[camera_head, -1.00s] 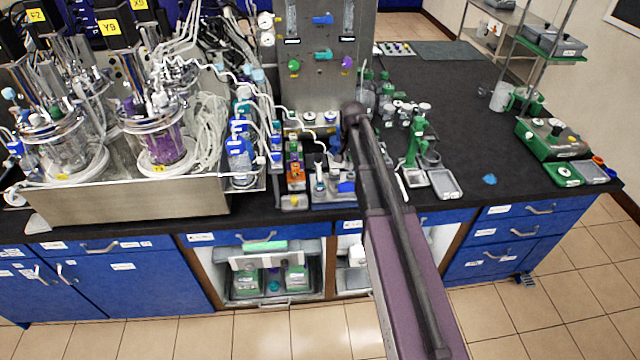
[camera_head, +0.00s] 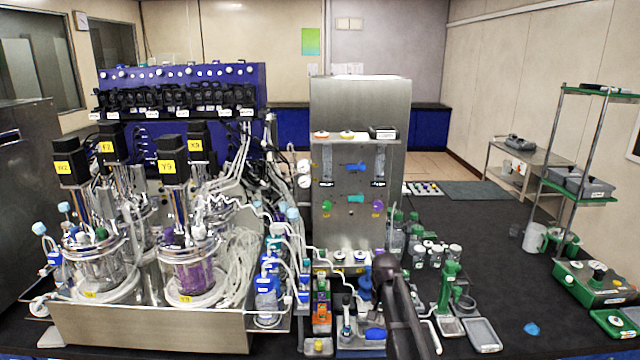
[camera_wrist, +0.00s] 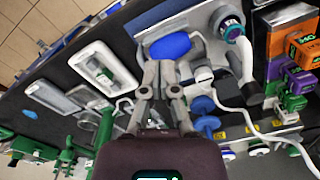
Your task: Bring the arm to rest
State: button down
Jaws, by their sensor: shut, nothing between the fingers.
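My gripper (camera_wrist: 162,70) shows in the wrist view with its grey fingers together and nothing between them. Its tips point toward a blue oval piece (camera_wrist: 171,47) on a pale tray; whether they touch it I cannot tell. My arm (camera_head: 400,305) rises from the lower edge of the head view, in front of the bench devices. The gripper itself is hidden in the head view.
A steel panel unit (camera_head: 358,110) stands behind my arm. The glass bioreactors (camera_head: 190,270) stand left in a steel tray (camera_head: 150,330). Right of the arm are a green stand (camera_head: 449,285) and a grey tray (camera_head: 483,335). The black bench top (camera_head: 510,275) has free room farther right.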

jog(key=s+a+n, duration=0.1)
jog(key=s+n, duration=0.4)
jog(key=s, duration=1.4)
jog(key=shift+s, duration=0.25)
dwell(1.2)
